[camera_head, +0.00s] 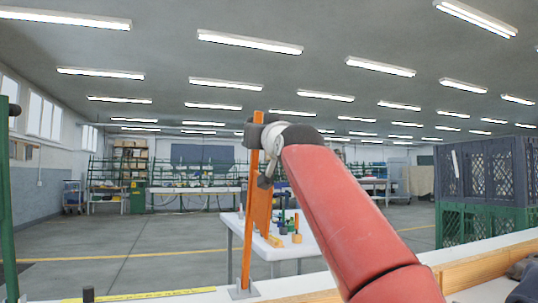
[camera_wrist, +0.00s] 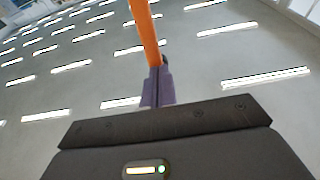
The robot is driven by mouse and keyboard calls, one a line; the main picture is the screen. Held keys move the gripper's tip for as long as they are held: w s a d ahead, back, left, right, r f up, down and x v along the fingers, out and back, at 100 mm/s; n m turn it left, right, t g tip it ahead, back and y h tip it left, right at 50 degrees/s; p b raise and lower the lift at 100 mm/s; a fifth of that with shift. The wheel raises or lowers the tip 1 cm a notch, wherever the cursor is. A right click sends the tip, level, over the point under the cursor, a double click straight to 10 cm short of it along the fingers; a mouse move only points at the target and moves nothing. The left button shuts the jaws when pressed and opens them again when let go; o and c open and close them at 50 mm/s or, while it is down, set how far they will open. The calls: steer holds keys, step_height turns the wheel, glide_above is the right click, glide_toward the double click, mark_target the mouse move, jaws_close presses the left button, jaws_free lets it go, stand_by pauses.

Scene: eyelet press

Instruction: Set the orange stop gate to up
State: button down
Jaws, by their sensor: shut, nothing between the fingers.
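A tall, thin orange post (camera_head: 248,215) stands upright on a small grey base plate in the head view. A second, shorter orange piece (camera_head: 263,212) shows just right of it, also near vertical. I cannot tell for sure which of the two is the moving part of the stop gate. My gripper (camera_head: 265,180) is beside the upper part of the post, partly hidden. In the wrist view, the purple fingers of my gripper (camera_wrist: 157,72) are shut and empty. An orange bar (camera_wrist: 146,30) rises just beyond the fingertips; contact cannot be told.
A white table (camera_head: 300,240) with small coloured parts stands behind the post. Stacked dark and green crates (camera_head: 487,190) are at the right. A green upright (camera_head: 9,200) is at the left edge. A yellow strip (camera_head: 150,295) runs along the near surface. Open floor lies left.

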steer(key=p+x, duration=0.1)
steer(key=x, duration=0.3)
steer(key=shift+r+p, duration=0.25)
steer(key=shift+p, duration=0.15)
steer(key=shift+w+r, duration=0.1)
steer(key=shift+w, duration=0.05)
steer(key=shift+r, duration=0.25)
steer(key=shift+r, duration=0.1)
steer(key=shift+f, duration=0.25)
steer(key=r+b+v, duration=0.1)
steer(key=b+v, duration=0.5)
steer(key=v, duration=0.8)
steer(key=shift+b, duration=0.35)
